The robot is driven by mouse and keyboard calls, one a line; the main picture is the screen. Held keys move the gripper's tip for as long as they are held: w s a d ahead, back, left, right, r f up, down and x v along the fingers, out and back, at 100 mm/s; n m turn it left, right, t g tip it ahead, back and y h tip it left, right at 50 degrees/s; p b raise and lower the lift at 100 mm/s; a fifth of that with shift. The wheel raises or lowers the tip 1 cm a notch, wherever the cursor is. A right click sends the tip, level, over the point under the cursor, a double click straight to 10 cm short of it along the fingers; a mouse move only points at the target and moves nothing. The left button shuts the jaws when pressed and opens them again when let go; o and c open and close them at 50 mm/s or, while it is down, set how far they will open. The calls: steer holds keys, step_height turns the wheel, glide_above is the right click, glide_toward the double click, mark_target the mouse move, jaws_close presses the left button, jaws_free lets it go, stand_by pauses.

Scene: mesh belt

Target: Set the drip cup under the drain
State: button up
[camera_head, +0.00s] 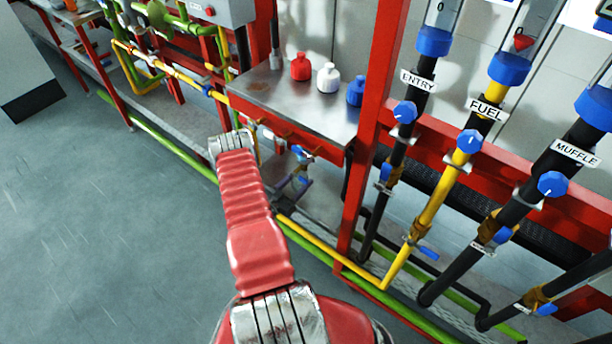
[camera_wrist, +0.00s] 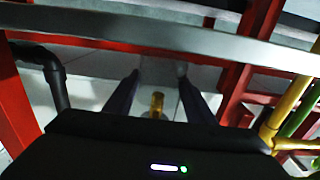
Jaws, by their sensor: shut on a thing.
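In the wrist view the two dark fingers of my gripper (camera_wrist: 158,78) stand apart, shut on a pale, see-through thing that looks like the drip cup (camera_wrist: 166,84). Its outline is faint and I cannot tell its contents. A brass fitting (camera_wrist: 157,104) shows between the fingers, low in the picture; I cannot tell whether it is the drain.
The steel bench (camera_head: 265,96) carries a red, a white and a blue bottle. A red post (camera_head: 369,130) stands at its right end. Labelled ENTRY, FUEL and MUFFLE pipes with blue valves stand further right. Green and yellow pipes run low along the frame. The grey floor (camera_head: 95,220) is clear.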

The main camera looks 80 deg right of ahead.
mark_target(304, 176)
steer(key=shift+d, duration=0.1)
steer(key=x, duration=0.3)
steer(key=shift+s, duration=0.15)
steer(key=shift+s+d+f, duration=0.1)
steer(key=shift+d+f, duration=0.15)
steer(key=shift+f, duration=0.5)
steer(key=shift+f, duration=0.1)
steer(key=o, duration=1)
steer(key=shift+a, duration=0.1)
steer(key=v, duration=1.2)
